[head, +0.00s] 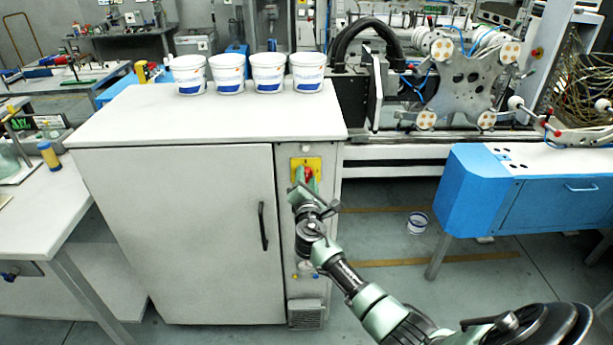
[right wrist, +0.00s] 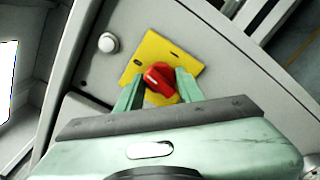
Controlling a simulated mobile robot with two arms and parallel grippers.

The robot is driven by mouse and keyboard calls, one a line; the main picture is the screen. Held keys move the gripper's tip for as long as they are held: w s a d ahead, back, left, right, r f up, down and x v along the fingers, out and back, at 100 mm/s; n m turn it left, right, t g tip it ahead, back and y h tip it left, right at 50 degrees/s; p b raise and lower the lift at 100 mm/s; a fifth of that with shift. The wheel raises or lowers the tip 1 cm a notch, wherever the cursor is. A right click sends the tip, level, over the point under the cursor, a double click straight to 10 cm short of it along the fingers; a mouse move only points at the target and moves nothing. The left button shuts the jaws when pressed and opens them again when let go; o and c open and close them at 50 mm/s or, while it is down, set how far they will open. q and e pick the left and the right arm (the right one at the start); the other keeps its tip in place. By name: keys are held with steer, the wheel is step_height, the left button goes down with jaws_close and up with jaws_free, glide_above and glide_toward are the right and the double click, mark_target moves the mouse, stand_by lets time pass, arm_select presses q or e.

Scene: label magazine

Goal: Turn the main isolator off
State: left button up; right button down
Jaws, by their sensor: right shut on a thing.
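The main isolator is a red rotary knob (right wrist: 160,82) on a yellow plate (right wrist: 186,65), on the narrow panel at the right of a white cabinet. In the head view the yellow plate (head: 297,164) shows above my right gripper, with a little of the red knob (head: 308,174) in sight. My right gripper (head: 307,182) is at the knob; in the right wrist view its two green fingers (right wrist: 158,88) stand on either side of the knob, shut on it. The knob's handle looks tilted in the wrist view; its switch position cannot be read. My left gripper is not in view.
The white cabinet (head: 180,225) has a black door handle (head: 263,226) left of my right gripper. Several white tubs (head: 188,75) stand on its top. A round white button (right wrist: 108,42) sits near the yellow plate.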

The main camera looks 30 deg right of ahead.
steer(key=shift+f+n+p, duration=0.15)
steer(key=shift+n+p, duration=0.15)
steer(key=shift+n, duration=0.5)
steer(key=c, duration=0.9)
jaws_free()
steer(key=shift+s, duration=0.1)
steer(key=v, duration=0.7)
steer(key=shift+s+a+b, duration=0.25)
steer(key=shift+a+b, duration=0.05)
